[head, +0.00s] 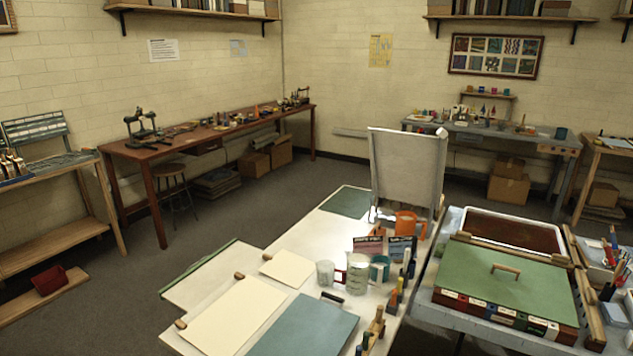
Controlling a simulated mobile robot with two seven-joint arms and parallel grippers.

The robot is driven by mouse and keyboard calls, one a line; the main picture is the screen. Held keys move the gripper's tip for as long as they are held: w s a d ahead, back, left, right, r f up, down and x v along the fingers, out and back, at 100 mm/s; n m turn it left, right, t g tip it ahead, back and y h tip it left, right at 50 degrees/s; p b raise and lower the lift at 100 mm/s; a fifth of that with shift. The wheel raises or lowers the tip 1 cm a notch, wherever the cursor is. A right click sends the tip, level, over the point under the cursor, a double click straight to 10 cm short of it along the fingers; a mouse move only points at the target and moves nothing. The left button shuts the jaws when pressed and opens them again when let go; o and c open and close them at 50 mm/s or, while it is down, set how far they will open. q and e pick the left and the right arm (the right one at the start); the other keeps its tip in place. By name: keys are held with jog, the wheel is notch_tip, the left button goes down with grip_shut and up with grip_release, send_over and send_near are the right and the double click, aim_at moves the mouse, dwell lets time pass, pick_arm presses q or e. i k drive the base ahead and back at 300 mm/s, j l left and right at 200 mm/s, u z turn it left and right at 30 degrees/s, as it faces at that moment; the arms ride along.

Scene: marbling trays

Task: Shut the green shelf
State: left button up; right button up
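A green panel (484,275) with a wooden bar handle (506,270) lies nearly flat on the right-hand table. It is the green thing that best fits the task's shelf, but I cannot tell for sure. A row of coloured, labelled blocks (490,311) runs along its front edge, and wooden strips border it. A white-rimmed tray (470,214) with a dark red-brown inside is right behind it. I cannot tell whether the panel is fully shut. Neither of my grippers is in view.
A white table (390,295) left of the panel holds paper sheets, mugs (357,273), bottles and an upright white board (407,170). A caddy of tools (610,275) stands to the panel's right. The grey floor (270,200) is open at the left and middle.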

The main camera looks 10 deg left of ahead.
aim_at(200, 279)
jog(key=j+z, duration=0.2)
jog(key=j, duration=0.9)
jog(key=i+j+z, duration=0.2)
jog(key=j+z, duration=0.15)
jog(key=j, duration=1.35)
jog(key=j+z, duration=0.3)
jog(key=j, duration=1.35)
jog(key=j+z, duration=0.2)
jog(key=j, duration=0.9)
jog(key=i+j, duration=0.1)
jog(key=j, duration=0.55)
jog(key=i+j+z, duration=0.1)
jog(key=j, duration=0.5)
jog(key=j+z, duration=0.1)
jog(key=j, duration=0.55)
jog(key=k, duration=0.5)
